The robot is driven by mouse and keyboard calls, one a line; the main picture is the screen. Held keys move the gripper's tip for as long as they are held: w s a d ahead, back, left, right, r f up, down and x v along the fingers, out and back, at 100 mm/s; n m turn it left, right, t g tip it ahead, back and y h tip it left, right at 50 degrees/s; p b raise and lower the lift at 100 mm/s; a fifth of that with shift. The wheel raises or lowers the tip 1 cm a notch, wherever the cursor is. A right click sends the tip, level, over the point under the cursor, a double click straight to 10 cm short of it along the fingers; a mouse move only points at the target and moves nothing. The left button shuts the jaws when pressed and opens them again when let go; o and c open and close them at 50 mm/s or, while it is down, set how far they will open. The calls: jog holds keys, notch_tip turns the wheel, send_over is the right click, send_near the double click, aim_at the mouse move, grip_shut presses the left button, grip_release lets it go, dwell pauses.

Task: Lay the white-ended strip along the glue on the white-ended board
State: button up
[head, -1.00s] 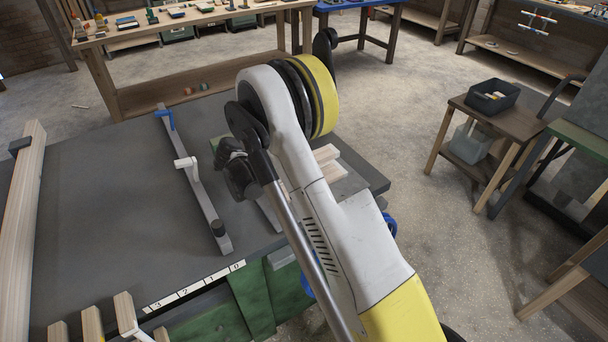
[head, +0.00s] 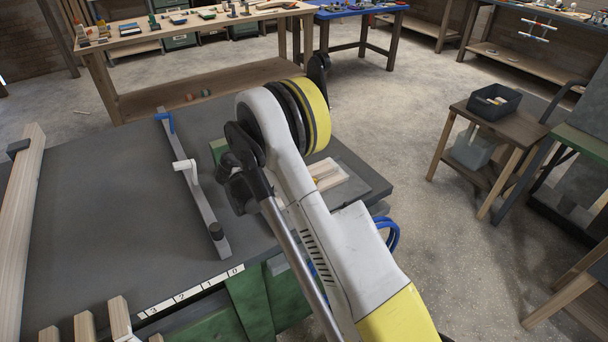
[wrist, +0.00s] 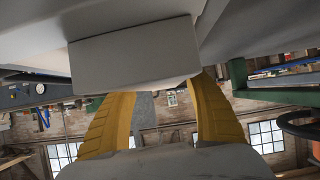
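In the head view, pale wooden pieces (head: 330,171) lie on a grey plate at the right end of the dark bench, partly hidden behind my arm. A small yellow mark shows on them; I cannot tell whether it is glue. White ends cannot be made out, so I cannot tell the strip from the board. My gripper is hidden behind my arm in the head view. In the wrist view, the two yellow fingers of my gripper (wrist: 165,103) stand apart. A grey block (wrist: 135,55) covers their tips, and nothing held is visible.
A grey bar clamp (head: 192,190) with a blue end lies on the bench (head: 110,210). A long timber (head: 18,220) lies at the left. Short wooden blocks (head: 85,325) and a numbered scale (head: 190,292) are at the front edge. A black bin (head: 493,101) stands on a side table.

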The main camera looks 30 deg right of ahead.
jog(key=shift+r, duration=0.25)
jog(key=p+v, duration=0.4)
jog(key=v, duration=0.7)
jog(key=shift+a+r, duration=0.1)
jog(key=shift+a, duration=0.2)
jog(key=s+r+n+t+y, duration=0.3)
jog(key=s+r+n+y, duration=0.3)
jog(key=s+r+n, duration=0.6)
jog(key=s+a+r+n+t+y, duration=0.2)
jog(key=s+a+y, duration=0.1)
jog(key=s, duration=0.4)
jog(key=s+a+r+n+t+y, duration=0.1)
jog(key=s+a+r+n+y, duration=0.1)
jog(key=s+a, duration=0.3)
jog(key=s+n+y, duration=0.1)
jog(key=s, duration=0.2)
jog(key=shift+r+n+t, duration=0.2)
jog(key=shift+n+t, duration=0.1)
jog(key=shift+t, duration=0.1)
jog(key=shift+d, duration=0.1)
